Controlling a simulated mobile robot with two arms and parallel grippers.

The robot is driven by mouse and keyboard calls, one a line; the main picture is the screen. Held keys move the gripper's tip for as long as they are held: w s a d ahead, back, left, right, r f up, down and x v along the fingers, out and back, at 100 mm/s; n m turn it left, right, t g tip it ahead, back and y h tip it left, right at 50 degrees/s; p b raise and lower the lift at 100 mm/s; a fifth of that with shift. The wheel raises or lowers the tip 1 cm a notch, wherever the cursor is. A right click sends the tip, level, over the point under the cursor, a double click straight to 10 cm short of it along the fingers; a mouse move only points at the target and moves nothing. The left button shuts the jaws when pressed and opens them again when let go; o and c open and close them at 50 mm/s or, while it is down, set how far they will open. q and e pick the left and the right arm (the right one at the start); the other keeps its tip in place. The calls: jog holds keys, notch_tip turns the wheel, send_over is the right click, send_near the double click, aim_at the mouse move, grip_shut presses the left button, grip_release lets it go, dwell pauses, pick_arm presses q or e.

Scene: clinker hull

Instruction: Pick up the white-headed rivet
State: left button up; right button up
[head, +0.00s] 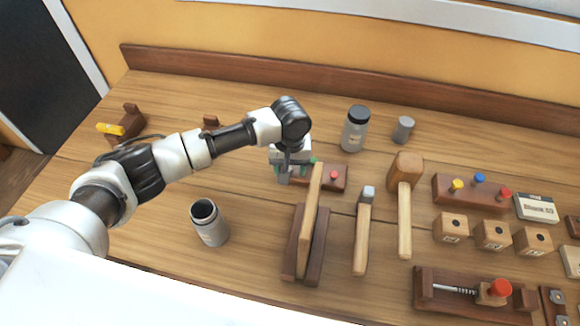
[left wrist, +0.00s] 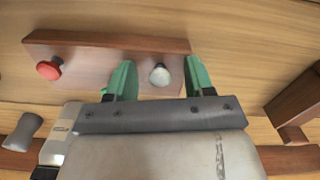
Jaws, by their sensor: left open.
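The white-headed rivet (left wrist: 160,74) stands in a dark wooden block (left wrist: 85,45), which also holds a red-headed rivet (left wrist: 49,68). My left gripper (left wrist: 158,66) is open, with one green finger on each side of the white head and a visible gap to each. Whether the fingers are level with the head or above it, I cannot tell. In the head view my left gripper (head: 293,172) is over the left part of the block (head: 341,184), with the red head (head: 334,174) to its right. There the white head is hidden behind the gripper. My right gripper is not in view.
A wooden stand (head: 304,245) with a slanted bar is just in front of the gripper. A hammer (head: 362,235) and a mallet (head: 405,210) lie to the right. A dark-lidded jar (head: 355,130) stands behind; an open grey canister (head: 209,224) stands at front left.

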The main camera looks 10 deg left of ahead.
aim_at(290, 167)
pick_arm(q)
grip_shut()
notch_tip(290, 167, up, 9)
jog(key=shift+f+b, duration=0.1)
jog(key=shift+b, duration=0.45)
jog(key=shift+r, duration=0.65)
jog(key=shift+a, duration=0.1)
